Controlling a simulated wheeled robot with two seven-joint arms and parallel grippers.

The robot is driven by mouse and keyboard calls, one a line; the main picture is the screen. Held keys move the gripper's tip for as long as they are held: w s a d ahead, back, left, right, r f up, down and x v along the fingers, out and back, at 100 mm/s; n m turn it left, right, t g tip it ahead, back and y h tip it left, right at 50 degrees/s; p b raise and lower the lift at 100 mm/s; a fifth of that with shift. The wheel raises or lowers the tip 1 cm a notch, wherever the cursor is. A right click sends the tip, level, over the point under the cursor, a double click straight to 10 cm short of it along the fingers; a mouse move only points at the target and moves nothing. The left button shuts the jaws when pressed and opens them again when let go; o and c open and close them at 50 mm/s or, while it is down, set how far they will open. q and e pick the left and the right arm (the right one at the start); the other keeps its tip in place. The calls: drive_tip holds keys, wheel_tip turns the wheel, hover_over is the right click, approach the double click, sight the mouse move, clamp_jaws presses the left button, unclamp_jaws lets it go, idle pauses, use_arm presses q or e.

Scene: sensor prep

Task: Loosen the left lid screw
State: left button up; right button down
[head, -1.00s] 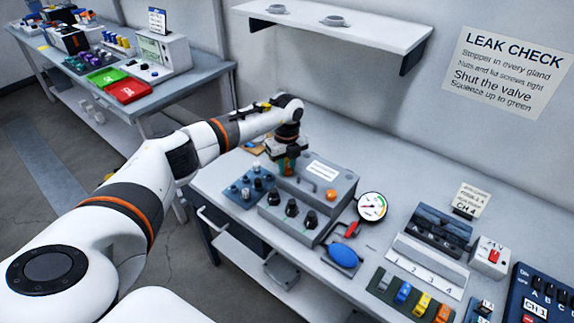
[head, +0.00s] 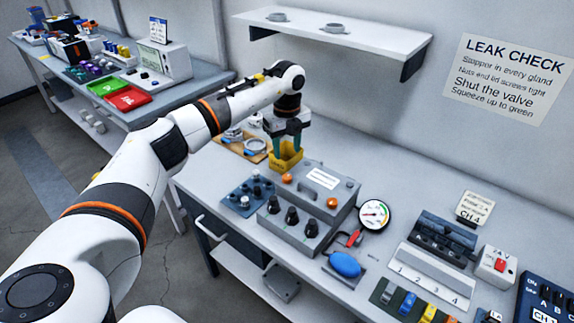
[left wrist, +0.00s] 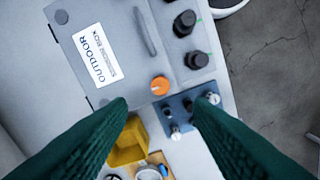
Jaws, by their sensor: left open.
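The grey lidded box (head: 312,205) stands on the bench with three black glands along its front. The left lid screw (head: 287,178) is a round orange knob at the left end of the lid; it also shows in the left wrist view (left wrist: 160,86). The right lid screw (head: 331,193) is the same orange. My left gripper (head: 286,151) is open and empty, raised behind and clear of the left screw, by a yellow bin. In the left wrist view its green fingers (left wrist: 158,105) are spread, the screw beyond the gap. I cannot tell how tight either screw is.
The yellow bin (head: 285,161) and a wooden board with ring clamps (head: 247,146) lie behind the box. A blue tray of stoppers (head: 248,196) is left of it. A gauge (head: 374,215) and blue bulb (head: 345,264) stand at its right. A shelf (head: 330,42) hangs above.

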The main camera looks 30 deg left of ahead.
use_arm(q)
drive_tip(key=shift+r, duration=1.3)
